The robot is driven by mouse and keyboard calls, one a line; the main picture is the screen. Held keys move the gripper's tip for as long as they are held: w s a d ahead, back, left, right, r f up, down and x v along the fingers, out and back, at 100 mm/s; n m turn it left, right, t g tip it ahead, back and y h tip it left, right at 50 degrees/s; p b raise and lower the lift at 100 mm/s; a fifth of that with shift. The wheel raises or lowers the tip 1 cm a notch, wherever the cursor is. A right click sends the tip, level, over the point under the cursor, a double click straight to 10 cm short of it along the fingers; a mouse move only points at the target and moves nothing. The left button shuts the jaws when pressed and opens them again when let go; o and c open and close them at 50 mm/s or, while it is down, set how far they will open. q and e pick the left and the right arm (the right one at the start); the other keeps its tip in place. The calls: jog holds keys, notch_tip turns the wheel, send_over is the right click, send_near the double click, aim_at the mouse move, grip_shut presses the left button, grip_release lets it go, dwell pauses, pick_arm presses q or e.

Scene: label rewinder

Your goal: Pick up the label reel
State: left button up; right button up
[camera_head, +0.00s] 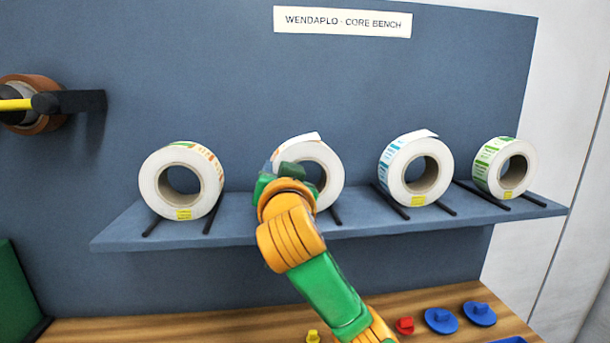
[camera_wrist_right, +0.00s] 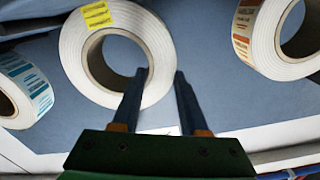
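Several white label reels stand upright on the blue shelf (camera_head: 240,232). The second reel from the left (camera_head: 325,165) is partly hidden behind my right gripper (camera_head: 276,168). In the right wrist view this reel (camera_wrist_right: 78,62) has a yellow tag and an open core. My right gripper (camera_wrist_right: 160,74) is open there, one finger at the core hole and the other just outside the outer rim. The reel's ring wall shows between the fingers; contact cannot be told. My left gripper is not in view.
Other reels stand at the left (camera_head: 205,180) and right (camera_head: 392,165), with a green-printed one (camera_head: 487,168) at the far right. Dark rails (camera_head: 390,203) support them. A brown roll (camera_head: 45,118) hangs on the back panel. Red and blue knobs (camera_head: 440,320) lie on the wooden bench.

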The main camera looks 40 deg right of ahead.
grip_shut()
dwell(1.1)
